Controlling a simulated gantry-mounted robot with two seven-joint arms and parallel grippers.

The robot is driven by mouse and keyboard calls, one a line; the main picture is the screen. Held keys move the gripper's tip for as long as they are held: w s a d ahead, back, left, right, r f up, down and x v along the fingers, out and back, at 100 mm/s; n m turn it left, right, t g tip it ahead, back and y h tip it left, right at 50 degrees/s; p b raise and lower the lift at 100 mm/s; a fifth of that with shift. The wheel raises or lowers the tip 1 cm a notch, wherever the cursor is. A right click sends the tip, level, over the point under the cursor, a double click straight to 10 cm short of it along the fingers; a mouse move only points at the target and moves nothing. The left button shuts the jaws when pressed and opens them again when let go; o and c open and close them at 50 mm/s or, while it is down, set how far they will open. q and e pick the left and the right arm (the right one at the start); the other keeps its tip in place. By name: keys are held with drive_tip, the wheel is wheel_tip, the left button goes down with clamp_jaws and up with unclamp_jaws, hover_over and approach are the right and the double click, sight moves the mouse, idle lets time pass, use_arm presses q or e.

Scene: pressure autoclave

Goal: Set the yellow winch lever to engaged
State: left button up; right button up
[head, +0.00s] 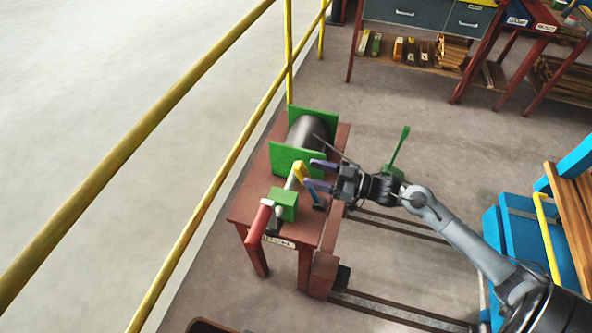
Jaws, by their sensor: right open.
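The winch stands on a small red-brown table (246,207) beside the railing. It has a grey drum (308,134) between green side plates (297,160). A yellow lever (301,173) sits at the near side of the winch, with a blue part next to it. My right gripper (314,173) is open, its two purple fingers pointing left. The fingertips are at or very near the yellow lever; I cannot tell whether they touch it. My left gripper is not in view.
A green block (284,204) and a red handle (258,221) are at the table's near end. A green upright lever (399,150) stands behind my right arm. A yellow railing (190,79) runs along the left. Blue boxes (518,245) stand at right.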

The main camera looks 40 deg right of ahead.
sight(306, 171)
drive_tip(key=shift+b+x, duration=0.55)
drive_tip(key=shift+x, duration=2.5)
clamp_jaws()
